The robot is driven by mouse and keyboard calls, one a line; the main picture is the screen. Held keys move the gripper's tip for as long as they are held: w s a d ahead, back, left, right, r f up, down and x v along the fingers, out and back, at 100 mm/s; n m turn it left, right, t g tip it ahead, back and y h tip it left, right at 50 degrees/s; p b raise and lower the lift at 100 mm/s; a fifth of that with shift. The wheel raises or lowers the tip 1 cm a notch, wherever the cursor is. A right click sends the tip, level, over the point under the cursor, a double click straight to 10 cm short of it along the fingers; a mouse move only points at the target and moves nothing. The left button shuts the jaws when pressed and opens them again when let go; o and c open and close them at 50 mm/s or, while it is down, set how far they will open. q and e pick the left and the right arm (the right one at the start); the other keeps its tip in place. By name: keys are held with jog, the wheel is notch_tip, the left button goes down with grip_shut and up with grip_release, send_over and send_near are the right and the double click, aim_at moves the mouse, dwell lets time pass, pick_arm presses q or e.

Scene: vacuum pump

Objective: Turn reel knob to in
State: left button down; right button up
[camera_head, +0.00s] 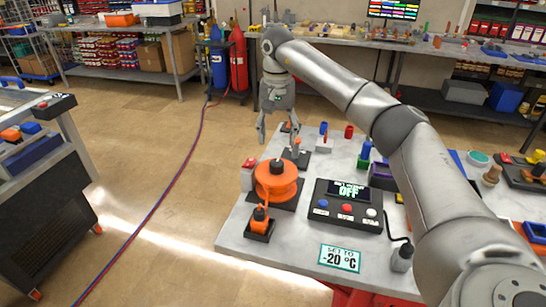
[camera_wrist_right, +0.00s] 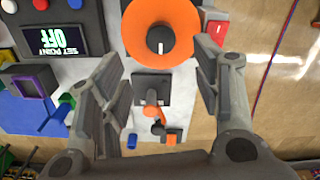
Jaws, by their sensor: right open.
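The orange reel (camera_head: 277,184) stands on a dark base near the left edge of the grey table. A round black knob (camera_head: 277,166) sits at its centre. In the right wrist view the reel (camera_wrist_right: 139,22) is at the top, and its black knob (camera_wrist_right: 160,41) has a white mark. My right gripper (camera_head: 279,140) points down with its fingers spread, behind and above the reel in the head view. In the right wrist view my right gripper (camera_wrist_right: 160,58) is open and empty, with the knob just beyond the fingertips. My left gripper is not in view.
A control box (camera_head: 345,205) reading OFF stands right of the reel. A small orange valve (camera_head: 260,222) is in front of it. A red-and-white block (camera_head: 248,174) is on its left. A -20 °C sign (camera_head: 340,258) lies at the front.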

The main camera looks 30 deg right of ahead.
aim_at(277, 163)
jog(key=f+p, duration=0.1)
jog(key=f, duration=0.4)
jog(key=shift+s, duration=0.2)
jog(key=f, duration=0.2)
jog(key=shift+w+f, duration=0.2)
jog(key=shift+f, duration=0.15)
jog(key=shift+f+p, duration=0.35)
jog(key=shift+f, duration=0.4)
jog(key=shift+c, duration=1.6)
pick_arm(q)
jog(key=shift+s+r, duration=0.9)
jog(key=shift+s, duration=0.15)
pick_arm(e)
jog(key=c, duration=0.7)
